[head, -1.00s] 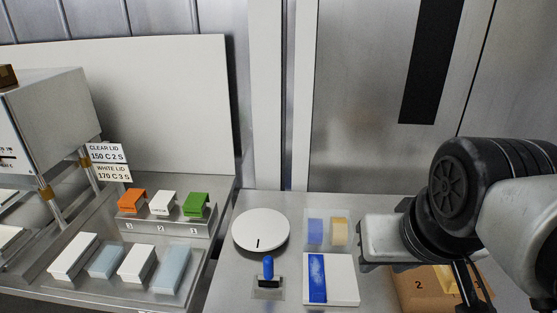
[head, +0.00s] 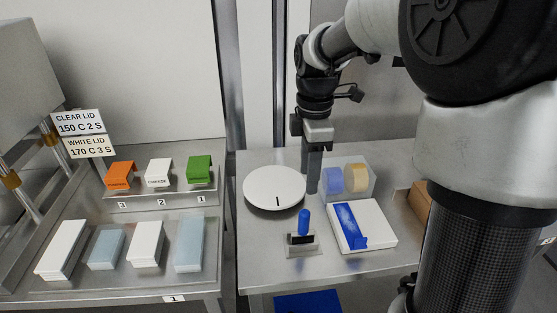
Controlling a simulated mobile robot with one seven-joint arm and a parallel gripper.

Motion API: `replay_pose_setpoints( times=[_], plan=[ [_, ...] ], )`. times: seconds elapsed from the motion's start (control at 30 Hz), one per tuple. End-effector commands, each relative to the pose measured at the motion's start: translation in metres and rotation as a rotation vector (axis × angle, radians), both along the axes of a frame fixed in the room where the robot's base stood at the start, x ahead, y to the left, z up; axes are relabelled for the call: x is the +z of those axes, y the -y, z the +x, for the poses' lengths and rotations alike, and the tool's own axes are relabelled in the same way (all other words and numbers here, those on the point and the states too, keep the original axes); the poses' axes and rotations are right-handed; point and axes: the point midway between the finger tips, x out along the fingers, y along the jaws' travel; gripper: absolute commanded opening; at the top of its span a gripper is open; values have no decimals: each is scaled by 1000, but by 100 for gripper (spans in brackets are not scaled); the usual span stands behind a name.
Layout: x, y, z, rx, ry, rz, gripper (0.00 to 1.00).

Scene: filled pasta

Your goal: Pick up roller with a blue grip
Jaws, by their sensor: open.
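The roller with a blue grip (head: 304,221) stands upright on the right-hand steel table, blue handle up. Its lower dark part sits at a small metal stand (head: 301,249); where the two meet is too small to tell. My gripper (head: 312,188) points down behind the roller in the picture, between the round white disc and the tape holder. It is open and empty, seen edge-on, so the gap between its fingers hardly shows. It is apart from the roller.
The white disc (head: 273,188) is left of my gripper. A clear holder with blue and yellow rolls (head: 345,180) is to the right. A white block with a blue strip (head: 376,230) lies right of the roller. A brown box (head: 419,203) is farther right. Boxes fill the left table.

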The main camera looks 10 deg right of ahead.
Motion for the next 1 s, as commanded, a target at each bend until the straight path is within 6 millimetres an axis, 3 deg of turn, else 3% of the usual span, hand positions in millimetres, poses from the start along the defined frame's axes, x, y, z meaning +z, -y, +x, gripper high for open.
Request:
replay_pose_setpoints(
  times=[0.5, 0.83, 1.0],
  plan=[
    [-102, 0, 1, 23, -10, 2, 44],
    [-131, 0, 1, 23, -9, 2, 44],
    [-158, 0, -1, 23, -10, 1, 44]
  ],
)
